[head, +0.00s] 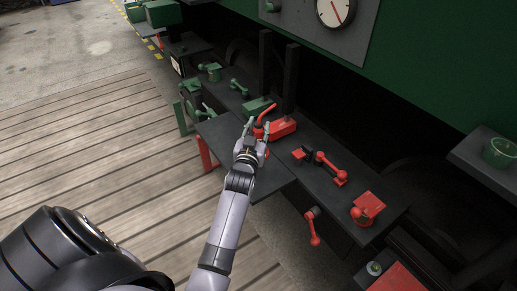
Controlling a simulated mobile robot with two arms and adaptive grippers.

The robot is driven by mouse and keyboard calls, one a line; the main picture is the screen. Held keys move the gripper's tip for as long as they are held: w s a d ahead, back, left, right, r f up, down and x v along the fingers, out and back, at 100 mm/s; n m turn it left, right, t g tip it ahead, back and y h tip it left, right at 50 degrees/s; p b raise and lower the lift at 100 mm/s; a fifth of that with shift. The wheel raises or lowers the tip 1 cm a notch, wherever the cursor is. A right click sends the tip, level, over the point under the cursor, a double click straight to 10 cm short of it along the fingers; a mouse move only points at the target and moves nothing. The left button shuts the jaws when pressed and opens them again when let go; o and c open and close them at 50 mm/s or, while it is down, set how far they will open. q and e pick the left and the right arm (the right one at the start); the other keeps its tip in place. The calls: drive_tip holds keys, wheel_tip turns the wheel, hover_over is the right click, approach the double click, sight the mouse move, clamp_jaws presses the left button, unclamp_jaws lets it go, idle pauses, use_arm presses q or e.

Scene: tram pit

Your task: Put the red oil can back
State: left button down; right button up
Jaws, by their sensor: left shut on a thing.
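My left gripper (256,136) is over the dark bench, with its arm reaching up from the bottom of the head view. It is shut on the red oil can (266,112), whose curved spout shows above the fingers. The fingers hide most of the can's body. A red block (284,127) is just right of the can; I cannot tell whether they touch. I cannot tell whether the can rests on the bench or hangs just above it. My right gripper is not in view.
The dark bench (275,178) also carries a red lever piece (325,165) and a red box-like piece (368,205) to the right. Green parts (212,72) stand further back left. Dark upright posts (290,78) rise behind the can. Plank flooring (100,150) lies clear at left.

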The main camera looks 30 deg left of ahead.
sight(258, 136)
use_arm(q)
wheel_tip(258, 136, down, 4)
drive_tip(key=shift+r, duration=0.2)
wheel_tip(258, 136, down, 3)
drive_tip(key=shift+f, duration=0.65)
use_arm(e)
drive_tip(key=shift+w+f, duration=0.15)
use_arm(q)
drive_tip(key=shift+f+b, duration=0.25)
drive_tip(key=shift+b, duration=0.05)
drive_tip(key=c, duration=1.2)
unclamp_jaws()
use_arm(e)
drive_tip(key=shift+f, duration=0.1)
